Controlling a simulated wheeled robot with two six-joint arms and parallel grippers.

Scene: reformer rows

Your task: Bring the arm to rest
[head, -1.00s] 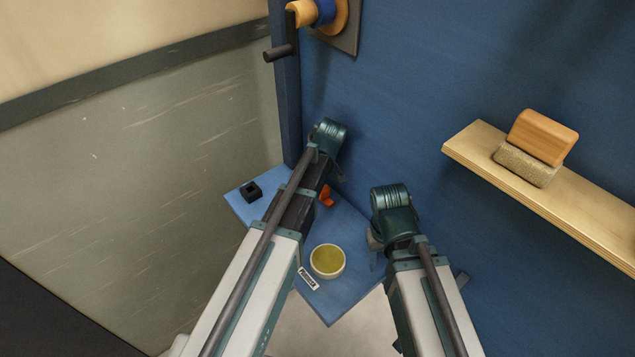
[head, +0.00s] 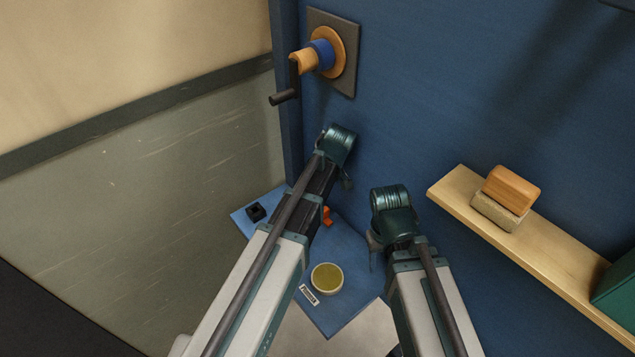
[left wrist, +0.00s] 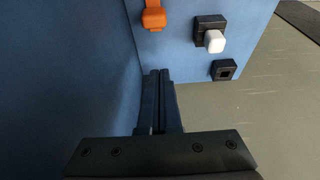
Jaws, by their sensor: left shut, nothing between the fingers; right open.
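My left arm reaches in over a blue ledge (head: 345,312). Its gripper (left wrist: 160,76) is shut and empty in the left wrist view, close to the blue wall; in the head view its fingers are mostly hidden behind the wrist. My right gripper (head: 374,244) is open and empty beside the right edge of the ledge, partly hidden by its own wrist. The two grippers are apart. No object is held.
The ledge carries a cup with yellowish contents (head: 327,279), a label (head: 309,294), an orange piece (head: 327,216), a black socket (head: 256,212) and a white-topped black block (left wrist: 212,36). A crank (head: 305,62) and wooden shelf (head: 545,255) with a brush (head: 510,190) are on the wall.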

